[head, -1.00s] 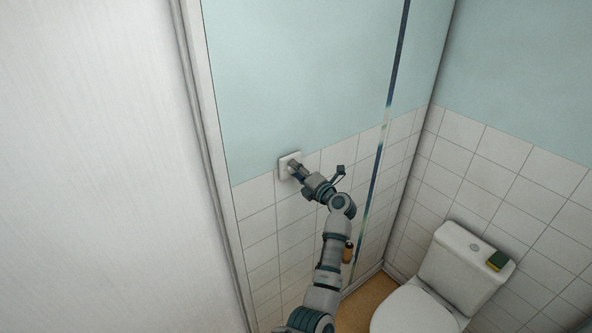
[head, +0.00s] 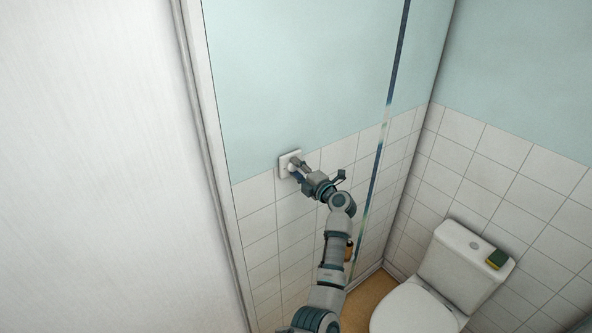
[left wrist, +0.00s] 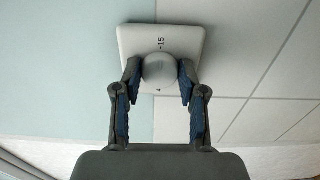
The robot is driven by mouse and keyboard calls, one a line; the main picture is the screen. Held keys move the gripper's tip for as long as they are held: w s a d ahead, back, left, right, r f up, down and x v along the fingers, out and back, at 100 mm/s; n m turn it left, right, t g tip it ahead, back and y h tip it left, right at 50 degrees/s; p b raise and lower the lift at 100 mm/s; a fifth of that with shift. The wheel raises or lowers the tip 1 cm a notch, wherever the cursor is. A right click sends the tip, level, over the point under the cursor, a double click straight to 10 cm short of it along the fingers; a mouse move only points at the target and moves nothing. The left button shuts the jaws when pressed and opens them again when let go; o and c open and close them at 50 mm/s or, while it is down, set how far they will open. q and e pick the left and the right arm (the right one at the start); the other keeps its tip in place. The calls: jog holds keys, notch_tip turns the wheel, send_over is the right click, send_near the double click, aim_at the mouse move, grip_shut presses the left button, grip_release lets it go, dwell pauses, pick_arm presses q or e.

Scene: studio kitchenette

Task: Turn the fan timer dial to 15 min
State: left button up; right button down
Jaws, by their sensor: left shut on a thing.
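The fan timer is a white square plate (head: 285,160) on the wall, at the top edge of the white tiles. It also shows in the left wrist view (left wrist: 133,42), with a round pale dial (left wrist: 159,71) at its middle. A "15" mark is printed on the plate just above the dial in that view. My left gripper (head: 297,169) reaches the plate, and its two fingers (left wrist: 158,82) press on both sides of the dial. In the head view the fingers hide part of the dial. I cannot read the dial's pointer. My right gripper is not in view.
A narrow patterned strip (head: 378,150) runs down the wall right of the timer. A large white panel (head: 90,170) fills the left.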

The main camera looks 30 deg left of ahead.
pick_arm(q)
jog(key=o, duration=1.1)
jog(key=shift+w+d+f, duration=0.2)
jog(key=shift+f, duration=0.05)
jog(key=shift+w+d, duration=0.1)
jog(key=shift+w, duration=0.05)
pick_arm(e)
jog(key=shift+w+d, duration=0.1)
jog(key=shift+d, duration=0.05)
pick_arm(q)
jog(key=shift+d, duration=0.1)
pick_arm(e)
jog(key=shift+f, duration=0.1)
pick_arm(q)
jog(key=v, duration=1.2)
jog(key=shift+f, duration=0.1)
